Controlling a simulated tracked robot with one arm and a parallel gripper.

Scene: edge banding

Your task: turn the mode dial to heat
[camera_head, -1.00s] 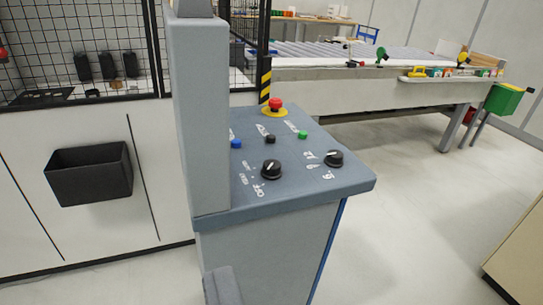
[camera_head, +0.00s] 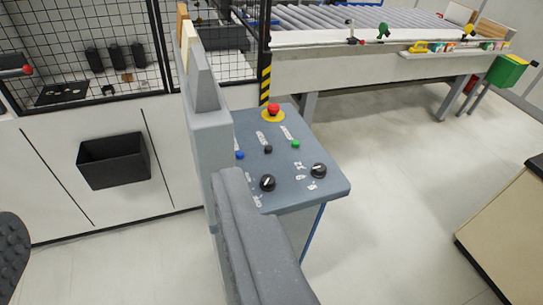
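The control panel (camera_head: 290,190) has a sloping grey top with two black knobs. The left knob (camera_head: 267,183) has small word labels on its left side, one reading like OFF in the earlier view; it looks like the mode dial. Its pale pointer mark is too small to read against a label. The right knob (camera_head: 318,170) has short markings around it. A grey part of my own (camera_head: 258,240) rises from the bottom, in front of the panel's near left side. It hides some of the labels.
A red emergency button (camera_head: 273,110) on a yellow base stands at the panel's back, with blue, black and green buttons in front. A black bin (camera_head: 113,160) hangs left. Floor right of the panel is clear.

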